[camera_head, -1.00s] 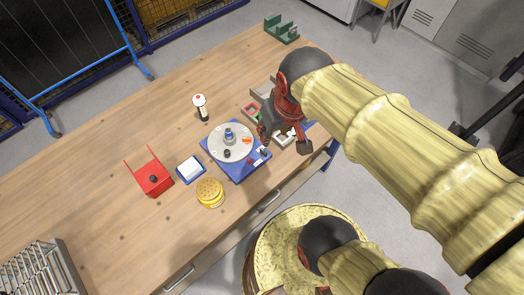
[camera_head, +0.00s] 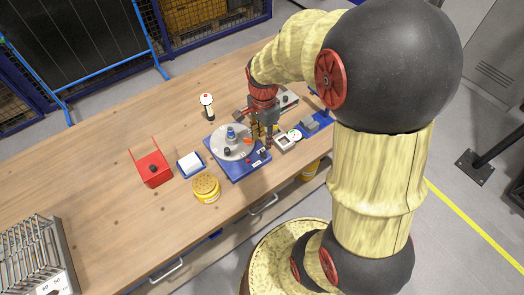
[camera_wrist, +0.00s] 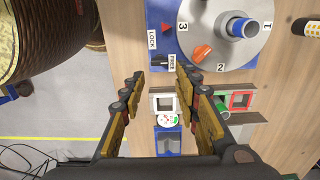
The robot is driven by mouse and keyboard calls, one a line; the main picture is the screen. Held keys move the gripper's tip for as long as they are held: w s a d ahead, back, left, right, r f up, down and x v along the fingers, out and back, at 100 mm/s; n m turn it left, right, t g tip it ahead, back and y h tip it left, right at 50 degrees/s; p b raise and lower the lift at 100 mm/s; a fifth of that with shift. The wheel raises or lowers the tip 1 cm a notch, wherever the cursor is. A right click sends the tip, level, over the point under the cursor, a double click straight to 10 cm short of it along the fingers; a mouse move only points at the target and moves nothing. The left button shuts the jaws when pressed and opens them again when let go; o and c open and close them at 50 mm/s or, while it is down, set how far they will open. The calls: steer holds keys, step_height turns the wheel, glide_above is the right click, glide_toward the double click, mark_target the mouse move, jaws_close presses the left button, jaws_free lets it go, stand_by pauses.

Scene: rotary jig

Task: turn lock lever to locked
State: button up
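The rotary jig has a blue base (camera_head: 238,172) and a round grey disc (camera_head: 226,148); both also show in the wrist view, with the base (camera_wrist: 159,10) at the top. The disc (camera_wrist: 240,50) carries the numbers 1, 2, 3 and an orange piece (camera_wrist: 202,53). The labels LOCK (camera_wrist: 152,40) and FREE (camera_wrist: 171,60) are on the base. A dark part (camera_wrist: 152,59), apparently the lock lever, lies beside FREE, partly hard to make out. My gripper (camera_wrist: 160,73) is open, its fingertips on either side near this part; contact cannot be told. The head view shows my gripper (camera_head: 262,138) over the jig's right side.
A yellow round container (camera_head: 206,188), a blue-and-white block (camera_head: 190,164) and a red holder (camera_head: 152,168) stand left of the jig. A white-topped bottle (camera_head: 207,105) stands behind. Small fixtures (camera_head: 286,139) sit close on the right.

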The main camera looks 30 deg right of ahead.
mark_target(263, 152)
step_height(263, 152, down, 8)
steer(key=shift+r+b, duration=0.25)
steer(key=shift+b, duration=0.85)
steer(key=c, duration=0.8)
jaws_close()
